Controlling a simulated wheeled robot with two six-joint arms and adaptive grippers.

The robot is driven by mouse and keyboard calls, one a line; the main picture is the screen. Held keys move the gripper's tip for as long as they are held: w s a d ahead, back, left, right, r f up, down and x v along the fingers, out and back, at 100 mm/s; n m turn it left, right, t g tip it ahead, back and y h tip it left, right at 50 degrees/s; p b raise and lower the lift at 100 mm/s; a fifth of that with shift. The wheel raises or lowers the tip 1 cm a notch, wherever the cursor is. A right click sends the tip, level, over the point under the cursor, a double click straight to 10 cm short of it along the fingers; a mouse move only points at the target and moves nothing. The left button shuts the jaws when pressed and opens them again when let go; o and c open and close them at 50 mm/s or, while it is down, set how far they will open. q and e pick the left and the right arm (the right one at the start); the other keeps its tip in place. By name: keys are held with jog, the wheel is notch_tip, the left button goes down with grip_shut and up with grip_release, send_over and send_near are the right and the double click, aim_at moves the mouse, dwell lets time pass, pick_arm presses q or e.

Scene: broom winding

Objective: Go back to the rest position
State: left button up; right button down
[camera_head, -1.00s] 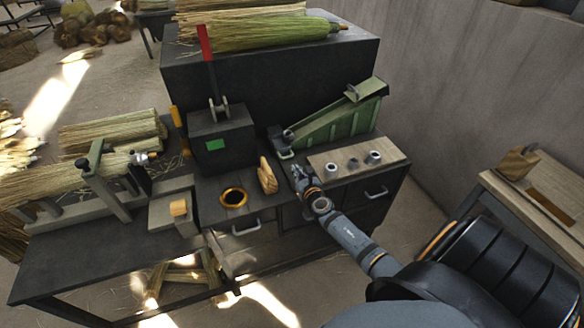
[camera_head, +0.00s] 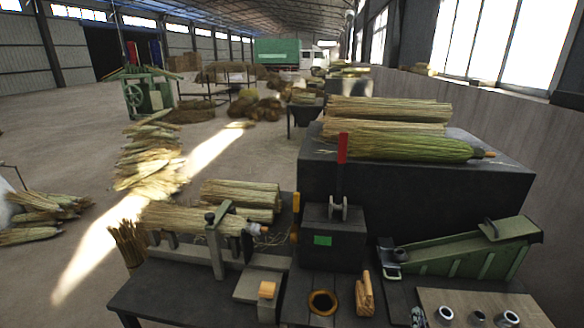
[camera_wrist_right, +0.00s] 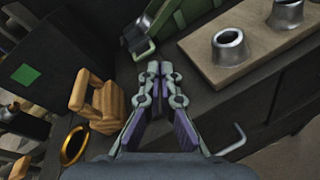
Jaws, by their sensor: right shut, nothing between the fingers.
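My right gripper (camera_head: 418,316) shows only as a small piece at the bottom edge of the head view, over the dark workbench (camera_head: 165,290). In the right wrist view the gripper (camera_wrist_right: 158,70) is shut and empty, its two fingers together above the dark bench top. A wooden clamp-like piece (camera_head: 364,295) lies to its left on the bench; it also shows in the wrist view (camera_wrist_right: 96,100). My left gripper is not in view.
A board with metal cups (camera_head: 445,315) lies right of the right gripper. A green sloped device (camera_head: 465,258) stands behind. A black box with a red lever (camera_head: 342,150) and a gold-rimmed ring (camera_head: 322,303) are left. Straw bundles (camera_head: 390,145) lie on the dark block.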

jog(key=s+a+f+m+g+y, duration=0.1)
jog(key=s+a+m+g+y, duration=0.3)
jog(key=s+a+m, duration=0.6)
jog(key=s+a+m+g+y, duration=0.2)
jog(key=s+a+m+g, duration=0.45)
jog(key=m, duration=0.75)
jog(key=s+d+f+g, duration=0.1)
jog(key=s+d+f, duration=0.15)
jog(key=f, duration=1.15)
jog(key=s+d+f+g, duration=0.1)
jog(key=s+d+f, duration=0.15)
jog(key=f, duration=1.05)
jog(key=s+d+f, duration=0.1)
jog(key=s+f, duration=1.4)
jog(key=s, duration=0.3)
jog(key=shift+s+m+g, duration=0.15)
jog(key=shift+m+g, duration=0.15)
jog(key=shift+g, duration=0.05)
